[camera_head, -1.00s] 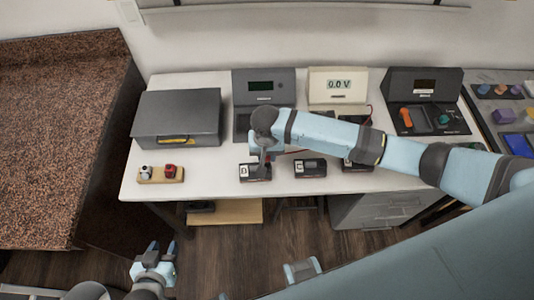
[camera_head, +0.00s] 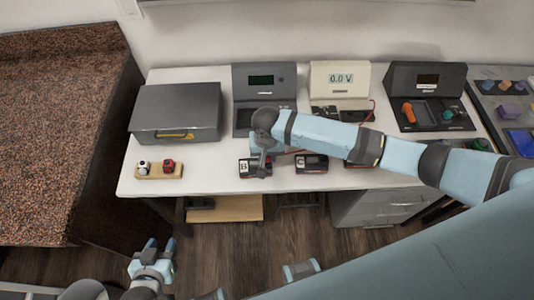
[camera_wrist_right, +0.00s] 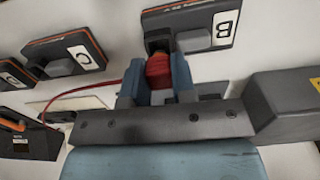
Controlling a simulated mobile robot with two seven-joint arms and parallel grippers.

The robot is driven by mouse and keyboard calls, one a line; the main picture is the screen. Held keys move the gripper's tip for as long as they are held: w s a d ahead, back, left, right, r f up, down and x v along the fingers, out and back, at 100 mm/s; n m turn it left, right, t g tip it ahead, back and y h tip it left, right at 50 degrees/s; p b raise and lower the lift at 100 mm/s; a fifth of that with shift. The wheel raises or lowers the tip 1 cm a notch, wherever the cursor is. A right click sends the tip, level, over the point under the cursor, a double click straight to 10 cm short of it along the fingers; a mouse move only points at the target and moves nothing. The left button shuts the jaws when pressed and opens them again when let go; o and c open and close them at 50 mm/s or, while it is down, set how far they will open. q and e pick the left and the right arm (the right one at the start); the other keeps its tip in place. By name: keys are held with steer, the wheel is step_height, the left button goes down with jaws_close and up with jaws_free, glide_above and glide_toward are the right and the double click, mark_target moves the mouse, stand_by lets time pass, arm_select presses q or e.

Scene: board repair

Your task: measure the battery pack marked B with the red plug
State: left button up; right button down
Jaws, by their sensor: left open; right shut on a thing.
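The battery pack marked B (camera_head: 245,170) lies near the front edge of the white table; its label also shows in the right wrist view (camera_wrist_right: 226,31). My right gripper (camera_wrist_right: 157,75) is shut on the red plug (camera_wrist_right: 158,68), from which a red lead runs off to the left. In the right wrist view the plug's tip is at the dark socket on pack B's edge; I cannot tell how far in it is. The meter (camera_head: 340,80) behind reads 0.0 V. My left gripper (camera_head: 154,250) is open and empty, low in front of the table.
Battery pack C (camera_head: 311,164) lies right of pack B, with another pack partly under my right arm. A wooden block with a white and a red piece (camera_head: 159,172) stands at the left. A grey case (camera_head: 177,113) and a dark station (camera_head: 428,97) stand behind.

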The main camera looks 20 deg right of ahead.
steer(key=shift+r+p, duration=0.1)
steer(key=shift+p, duration=1.15)
stand_by(0.6)
steer(key=shift+f+p, duration=0.3)
steer(key=shift+f, duration=0.15)
stand_by(1.0)
steer(key=shift+f+p, duration=0.15)
steer(key=shift+p, duration=0.3)
steer(key=shift+s+f, duration=0.1)
steer(key=shift+f, duration=0.4)
stand_by(1.2)
steer(key=c, duration=0.6)
jaws_free()
steer(key=shift+s+f, duration=0.1)
steer(key=shift+c, duration=0.2)
steer(key=shift+r+p, duration=0.3)
steer(key=shift+p, duration=0.1)
steer(key=shift+r+p, duration=1.35)
steer(key=shift+p, duration=0.35)
steer(key=shift+r, duration=0.1)
